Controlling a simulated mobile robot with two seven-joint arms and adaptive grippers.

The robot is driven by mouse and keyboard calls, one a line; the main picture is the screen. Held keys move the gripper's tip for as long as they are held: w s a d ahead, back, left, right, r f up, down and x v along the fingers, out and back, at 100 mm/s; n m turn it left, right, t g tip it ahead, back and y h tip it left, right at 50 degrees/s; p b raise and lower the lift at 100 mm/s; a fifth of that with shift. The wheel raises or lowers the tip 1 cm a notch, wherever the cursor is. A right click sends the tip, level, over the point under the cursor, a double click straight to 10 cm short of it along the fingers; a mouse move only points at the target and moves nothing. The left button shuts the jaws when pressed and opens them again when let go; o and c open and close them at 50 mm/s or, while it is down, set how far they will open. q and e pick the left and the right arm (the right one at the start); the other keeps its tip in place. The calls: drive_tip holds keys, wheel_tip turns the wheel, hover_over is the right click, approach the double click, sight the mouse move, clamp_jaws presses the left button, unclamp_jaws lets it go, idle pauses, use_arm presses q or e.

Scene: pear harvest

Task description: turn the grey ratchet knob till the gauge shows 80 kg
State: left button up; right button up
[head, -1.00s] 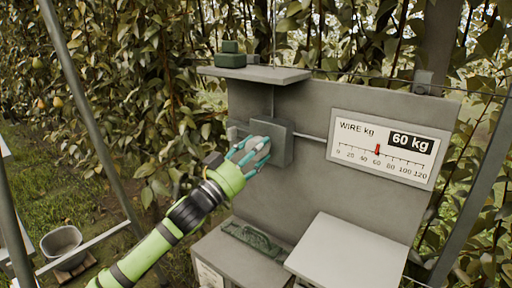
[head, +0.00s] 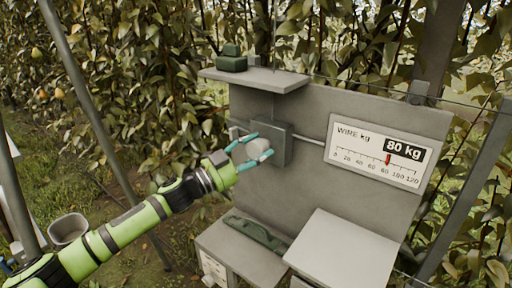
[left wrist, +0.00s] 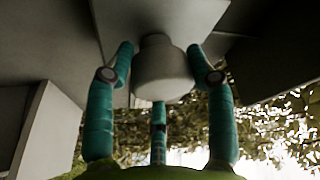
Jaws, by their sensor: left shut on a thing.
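The grey ratchet knob (head: 254,146) sticks out from a grey block (head: 284,146) on the upright grey panel. My left gripper (head: 260,147) has its teal fingers around the knob and is shut on it. In the left wrist view the fingers stand around the pale knob (left wrist: 162,70), one at each side and one lower. The gauge (head: 350,152), marked WIRE kg, is right of the knob. My right gripper is not in view.
A dark green stepped block (head: 232,63) sits on the small shelf (head: 275,79) above the knob. Below are a grey box with a green tool (head: 255,234) and a pale slanted board (head: 345,250). A grey bucket (head: 68,229) stands at lower left. Wires and posts surround the panel.

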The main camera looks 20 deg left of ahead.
use_arm(q)
drive_tip(key=shift+a+r, duration=0.1)
drive_tip(key=shift+r, duration=0.25)
drive_tip(key=o, duration=1.1)
drive_tip(key=shift+f, duration=0.15)
drive_tip(key=shift+f, duration=0.1)
drive_tip(key=shift+v, duration=6)
